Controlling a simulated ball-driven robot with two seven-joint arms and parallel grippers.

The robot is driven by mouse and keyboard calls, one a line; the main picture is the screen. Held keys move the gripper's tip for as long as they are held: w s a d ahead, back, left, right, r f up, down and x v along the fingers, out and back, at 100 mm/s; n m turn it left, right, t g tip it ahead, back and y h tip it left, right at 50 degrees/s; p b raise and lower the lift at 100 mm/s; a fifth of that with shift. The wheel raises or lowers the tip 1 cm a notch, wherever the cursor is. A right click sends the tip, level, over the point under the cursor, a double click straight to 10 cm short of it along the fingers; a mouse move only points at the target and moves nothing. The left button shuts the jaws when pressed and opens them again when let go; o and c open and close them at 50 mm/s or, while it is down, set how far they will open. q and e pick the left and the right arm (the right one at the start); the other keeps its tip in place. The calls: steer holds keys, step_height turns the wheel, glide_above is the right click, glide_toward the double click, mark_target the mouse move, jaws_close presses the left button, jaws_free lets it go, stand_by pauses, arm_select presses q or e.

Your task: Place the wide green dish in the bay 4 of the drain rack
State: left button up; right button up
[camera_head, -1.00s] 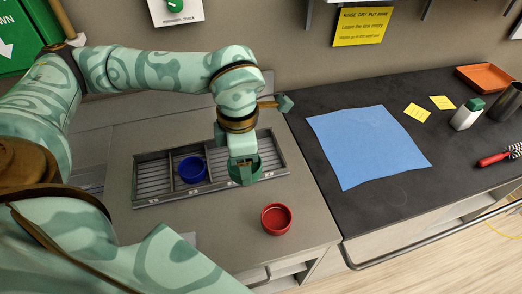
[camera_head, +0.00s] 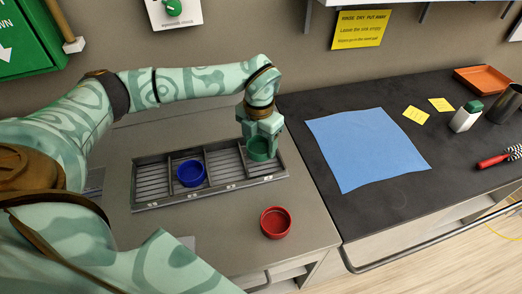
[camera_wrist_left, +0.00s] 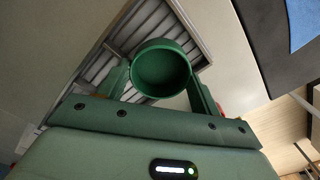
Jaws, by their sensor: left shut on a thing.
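The wide green dish (camera_head: 262,151) is held in my left gripper (camera_head: 261,143), which is shut on it. The dish is over the right end of the drain rack (camera_head: 210,197), at its rightmost bay; I cannot tell whether it touches the rack floor. In the left wrist view the green dish (camera_wrist_left: 161,70) sits between the two fingers, open side visible, with the rack slats (camera_wrist_left: 95,68) beyond it. The gripper hides part of that bay. My right gripper is not in view.
A blue dish (camera_head: 191,173) stands in a bay further left in the rack. A red dish (camera_head: 275,222) stands on the counter in front of the rack. A blue cloth (camera_head: 365,148) lies on the dark counter to the right. The bay between the blue and green dishes looks empty.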

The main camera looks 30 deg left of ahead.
mark_target(261, 149)
arm_select(q)
steer(key=shift+w+f, duration=0.2)
steer(key=shift+f, duration=0.05)
steer(key=f, duration=0.3)
steer(key=shift+w+a+f+b, duration=0.1)
steer(key=shift+w+f+b, duration=0.1)
steer(key=shift+f+b, duration=0.15)
steer(key=shift+r, duration=0.1)
steer(key=o, duration=1)
steer(key=shift+c, duration=0.2)
step_height(261, 149, up, 12)
steer(key=p, duration=0.2)
